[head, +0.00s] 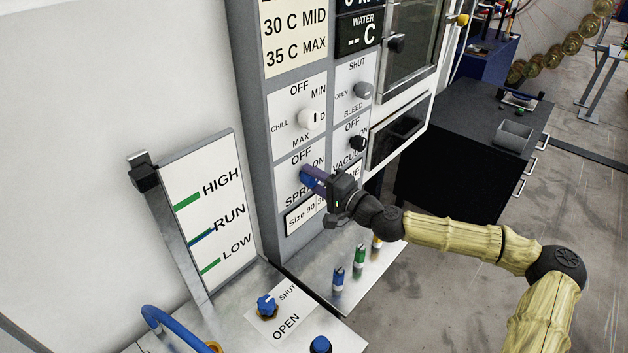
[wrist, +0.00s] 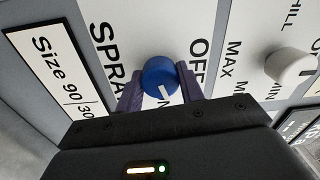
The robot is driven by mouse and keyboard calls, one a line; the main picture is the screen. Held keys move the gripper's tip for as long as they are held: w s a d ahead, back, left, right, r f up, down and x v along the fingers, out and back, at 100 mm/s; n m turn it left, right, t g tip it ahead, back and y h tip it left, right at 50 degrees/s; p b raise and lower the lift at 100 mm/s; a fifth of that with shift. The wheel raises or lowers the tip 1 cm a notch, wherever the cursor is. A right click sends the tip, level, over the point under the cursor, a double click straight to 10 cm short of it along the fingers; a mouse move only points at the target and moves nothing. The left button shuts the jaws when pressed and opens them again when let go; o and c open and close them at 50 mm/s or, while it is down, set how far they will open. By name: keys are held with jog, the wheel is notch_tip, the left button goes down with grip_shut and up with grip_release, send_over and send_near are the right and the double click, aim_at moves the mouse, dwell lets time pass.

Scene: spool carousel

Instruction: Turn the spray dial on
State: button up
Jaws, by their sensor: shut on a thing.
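The spray dial is a round blue knob (wrist: 159,77) on a white panel plate marked OFF, ON and SPRAY. In the wrist view it sits between the two purple fingers of my gripper (wrist: 160,86), which is shut on it from both sides. A short white mark shows on the dial's lower part, towards the partly hidden ON label; its exact angle is hard to tell. In the head view my gripper (head: 314,180) reaches the panel at the SPRAY plate and hides most of the dial.
A white chill knob (head: 311,119) is above the spray dial. A grey bleed knob (head: 363,91) and a black vacuum knob (head: 358,143) are to the right. A metal bench with a blue valve (head: 267,304) stands below.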

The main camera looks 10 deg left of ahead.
jog(key=shift+m, duration=1.8)
jog(key=o, duration=1)
jog(key=shift+w, duration=0.1)
jog(key=b+v, duration=0.2)
jog(key=v, duration=1.5)
jog(key=shift+s+d, duration=0.2)
jog(key=shift+s, duration=0.05)
